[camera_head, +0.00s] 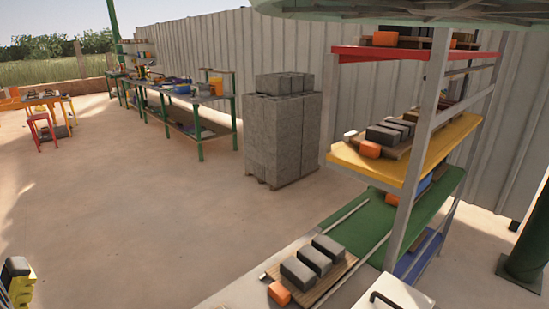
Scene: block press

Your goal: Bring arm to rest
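My gripper is not recognisable in the head view, so its opening and any hold cannot be seen. A yellow and black part (20,285) is cut off at the lower left edge, and I cannot tell what it belongs to. A wooden board (330,283) lies on the pale table in front, with several dark grey blocks (314,260) in a row and an orange block (279,293) at its near end.
A rack (402,167) with red, yellow, green and blue shelves holding blocks stands at the right. Stacked grey blocks (283,132) on a pallet stand by the corrugated wall. Long workbenches (185,95) and a red stool (40,122) are further back. The left floor is open.

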